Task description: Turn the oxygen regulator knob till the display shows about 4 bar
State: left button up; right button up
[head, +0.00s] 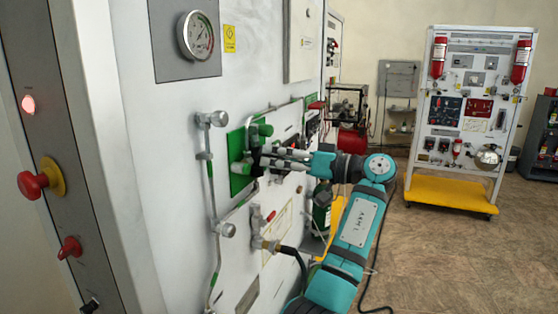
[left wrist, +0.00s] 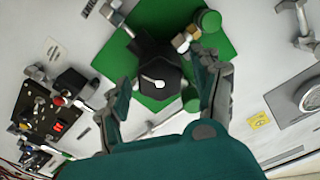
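The regulator knob (left wrist: 158,80) is black, faceted, with a white pointer mark, on a green plate (left wrist: 210,58) in the left wrist view. In the head view the green plate (head: 237,182) shows on the white panel, with the knob largely hidden by the gripper. My left gripper (head: 272,158) is at the plate. In the left wrist view its fingers (left wrist: 160,75) are apart, one on each side of the knob; I cannot tell whether they touch it. My right gripper is not in view.
A round dial gauge (head: 197,35) sits above on the panel. Pipes with fittings (head: 212,118) and a red-handled valve (head: 268,218) with a hose are close by. A red emergency button (head: 34,183) is at left. A trolley board (head: 470,110) stands behind; open floor lies right.

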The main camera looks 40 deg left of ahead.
pick_arm(q)
jog(key=v, duration=1.2)
dwell(0.5)
